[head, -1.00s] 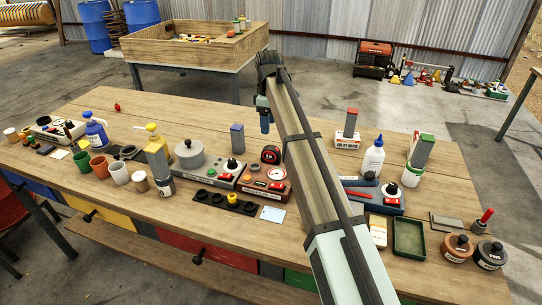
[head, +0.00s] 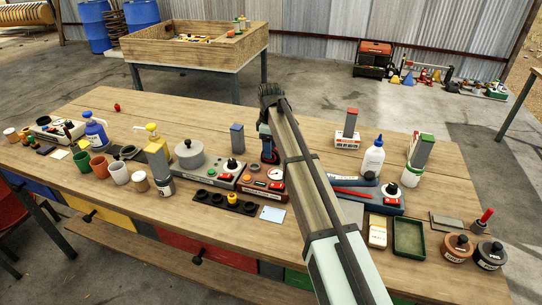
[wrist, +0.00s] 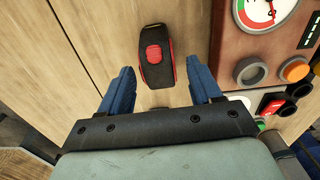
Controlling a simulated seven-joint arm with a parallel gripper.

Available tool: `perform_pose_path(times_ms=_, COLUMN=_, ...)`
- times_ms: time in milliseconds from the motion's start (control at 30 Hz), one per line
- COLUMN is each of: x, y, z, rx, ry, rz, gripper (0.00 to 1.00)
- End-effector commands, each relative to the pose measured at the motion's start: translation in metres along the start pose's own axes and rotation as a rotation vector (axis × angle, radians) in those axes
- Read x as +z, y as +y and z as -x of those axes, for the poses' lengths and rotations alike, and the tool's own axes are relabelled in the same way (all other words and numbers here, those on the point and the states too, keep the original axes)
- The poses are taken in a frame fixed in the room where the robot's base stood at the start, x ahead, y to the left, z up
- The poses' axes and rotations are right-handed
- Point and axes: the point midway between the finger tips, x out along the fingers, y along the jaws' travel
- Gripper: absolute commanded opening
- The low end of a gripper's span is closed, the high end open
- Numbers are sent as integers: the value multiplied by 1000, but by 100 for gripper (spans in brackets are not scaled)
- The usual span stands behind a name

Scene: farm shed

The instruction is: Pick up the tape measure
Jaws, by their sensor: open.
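The tape measure (wrist: 155,58) is black with a red centre and red sides. In the wrist view it sits on the wooden table (wrist: 85,50), between my two blue fingertips, with a gap on each side. My gripper (wrist: 160,68) is open and empty. How far the fingertips are above the tabletop is hard to tell. In the head view my gripper (head: 268,150) is over the middle of the table, and it and my arm cover most of the tape measure.
A brown panel (wrist: 238,35) with a dial and buttons stands close to the right of my right finger. A blue-topped block (head: 237,138) stands to the left. A grey panel with a knob (head: 212,176) is farther left. The tabletop behind my gripper is clear.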

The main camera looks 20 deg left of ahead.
Motion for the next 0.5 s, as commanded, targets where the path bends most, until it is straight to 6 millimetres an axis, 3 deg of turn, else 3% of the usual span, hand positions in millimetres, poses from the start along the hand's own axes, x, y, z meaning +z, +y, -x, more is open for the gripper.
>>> perform_pose_path(times_ms=233, x=3, y=1, z=-32, rx=-2, ry=-1, rz=0, gripper=64)
perform_pose_path(times_ms=500, x=3, y=1, z=-36, rx=-1, ry=0, rz=0, gripper=64)
